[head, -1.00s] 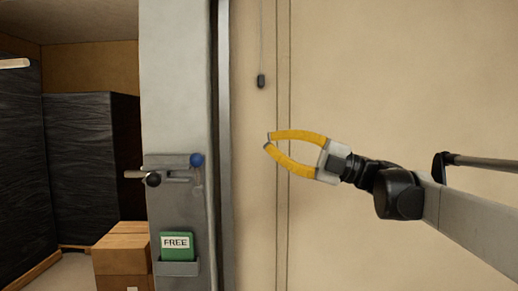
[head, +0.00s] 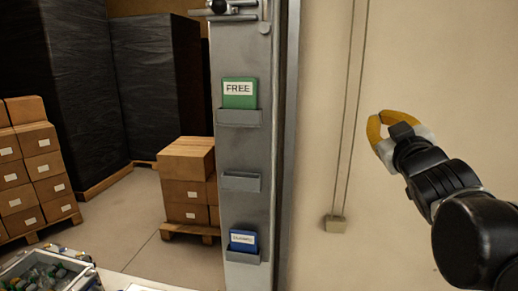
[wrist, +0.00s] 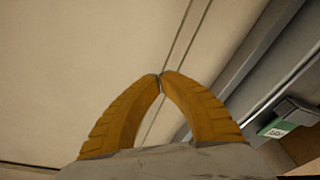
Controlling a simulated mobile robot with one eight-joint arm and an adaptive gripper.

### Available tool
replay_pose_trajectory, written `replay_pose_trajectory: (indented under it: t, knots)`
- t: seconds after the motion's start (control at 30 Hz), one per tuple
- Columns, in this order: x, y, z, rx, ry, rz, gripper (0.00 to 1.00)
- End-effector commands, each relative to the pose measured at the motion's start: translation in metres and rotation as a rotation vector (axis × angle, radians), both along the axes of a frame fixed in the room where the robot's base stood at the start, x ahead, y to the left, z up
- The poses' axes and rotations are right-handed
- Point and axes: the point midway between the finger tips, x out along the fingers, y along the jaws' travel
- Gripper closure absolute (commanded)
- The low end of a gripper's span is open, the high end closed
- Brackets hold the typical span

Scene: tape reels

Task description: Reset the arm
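My gripper (head: 374,127) is at the right of the head view, in front of the beige wall, with my dark arm reaching in from the lower right. In the wrist view, its two ribbed yellow fingers (wrist: 160,80) curve together and their tips meet. Nothing shows between them. In the head view, part of the fingers is hidden behind the wrist.
A grey metal post (head: 240,150) holds a green FREE card (head: 239,90), an empty holder (head: 240,182) and a blue card (head: 243,239). Boxes (head: 186,160) and black-wrapped stacks stand left. A bin of parts (head: 45,275) is lower left. Cords end in a small block (head: 335,224).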

Motion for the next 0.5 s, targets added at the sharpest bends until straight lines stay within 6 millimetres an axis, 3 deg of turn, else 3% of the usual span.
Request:
replay_pose_trajectory:
  t: [0.03, 0.1, 0.27, 0.4, 0.5]
  knots:
    - [-0.011, 0.000, -0.052, 0.054, 0.067, -0.027, 1.00]
    - [-0.026, -0.002, -0.108, 0.132, 0.173, -0.066, 1.00]
    - [-0.070, 0.008, -0.235, 0.289, 0.416, -0.124, 1.00]
    - [-0.118, 0.028, -0.340, 0.405, 0.632, -0.146, 1.00]
    - [-0.153, 0.045, -0.404, 0.469, 0.778, -0.149, 1.00]
